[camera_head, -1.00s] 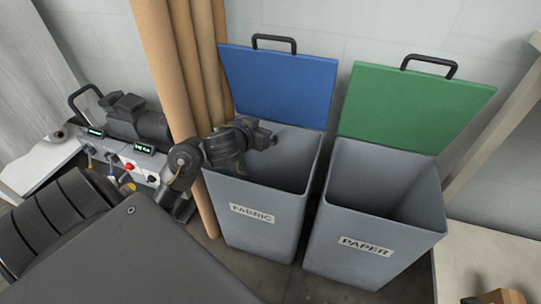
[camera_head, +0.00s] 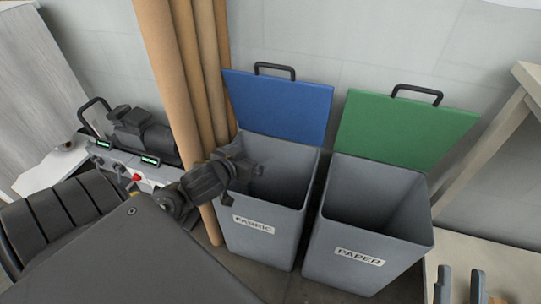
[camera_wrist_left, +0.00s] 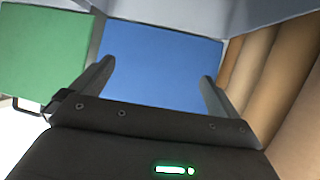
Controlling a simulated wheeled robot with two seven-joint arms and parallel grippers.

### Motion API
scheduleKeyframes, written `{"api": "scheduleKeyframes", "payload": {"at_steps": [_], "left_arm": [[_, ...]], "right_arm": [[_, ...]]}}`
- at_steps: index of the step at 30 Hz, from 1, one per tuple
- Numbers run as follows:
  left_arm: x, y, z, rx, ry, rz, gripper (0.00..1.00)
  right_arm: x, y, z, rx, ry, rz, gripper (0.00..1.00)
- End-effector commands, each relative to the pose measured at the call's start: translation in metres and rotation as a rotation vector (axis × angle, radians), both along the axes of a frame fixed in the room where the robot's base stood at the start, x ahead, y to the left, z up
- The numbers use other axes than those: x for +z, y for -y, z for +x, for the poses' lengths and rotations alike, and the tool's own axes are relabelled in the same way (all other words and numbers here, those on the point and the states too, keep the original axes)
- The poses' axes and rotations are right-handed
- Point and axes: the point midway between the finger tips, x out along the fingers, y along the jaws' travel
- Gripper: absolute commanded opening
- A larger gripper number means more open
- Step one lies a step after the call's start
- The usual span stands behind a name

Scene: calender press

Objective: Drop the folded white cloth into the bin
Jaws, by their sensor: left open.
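The folded white cloth is not visible in any view. The grey bin labelled FABRIC (camera_head: 262,226) stands open with its blue lid (camera_head: 278,107) raised. The grey bin labelled PAPER (camera_head: 352,257) stands to its right with its green lid (camera_head: 405,130) raised. My left gripper (camera_head: 258,170) is over the mouth of the FABRIC bin, near its left side. In the left wrist view its fingers (camera_wrist_left: 155,85) are apart and empty, with the blue lid beyond. My right gripper (camera_head: 460,284) shows two spread fingers at the bottom right, with nothing seen between them. The FABRIC bin's floor is hidden.
Tall brown rolls (camera_head: 185,90) stand just left of the FABRIC bin. A machine with a motor (camera_head: 142,130) and dark rollers (camera_head: 60,215) is at left. A pale surface (camera_head: 510,270) lies at bottom right, below a slanted pale beam (camera_head: 490,145).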

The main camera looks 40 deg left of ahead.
Motion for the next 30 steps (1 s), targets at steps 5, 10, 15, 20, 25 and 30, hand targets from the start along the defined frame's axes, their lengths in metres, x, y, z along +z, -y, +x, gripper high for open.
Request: {"api": "scheduleKeyframes", "payload": {"at_steps": [5,10,15,20,25,30], "left_arm": [[0.006,0.002,-0.009,0.002,-0.002,-0.005,1.00],[0.007,0.002,-0.015,0.003,-0.002,-0.001,1.00],[0.007,0.002,-0.018,0.005,-0.001,0.002,1.00],[0.007,0.002,-0.018,0.005,0.000,0.002,1.00],[0.007,0.002,-0.018,0.004,0.000,0.003,1.00],[0.007,0.002,-0.018,0.004,0.000,0.003,1.00]], "right_arm": [[-0.022,-0.007,0.007,0.005,-0.194,-0.102,0.36],[-0.042,-0.009,0.008,0.006,-0.325,-0.171,0.36],[-0.053,-0.009,0.007,0.007,-0.392,-0.206,0.36],[-0.056,-0.009,0.007,0.007,-0.407,-0.214,0.36],[-0.056,-0.009,0.007,0.007,-0.407,-0.214,0.36],[-0.056,-0.009,0.007,0.007,-0.406,-0.213,0.36]]}}
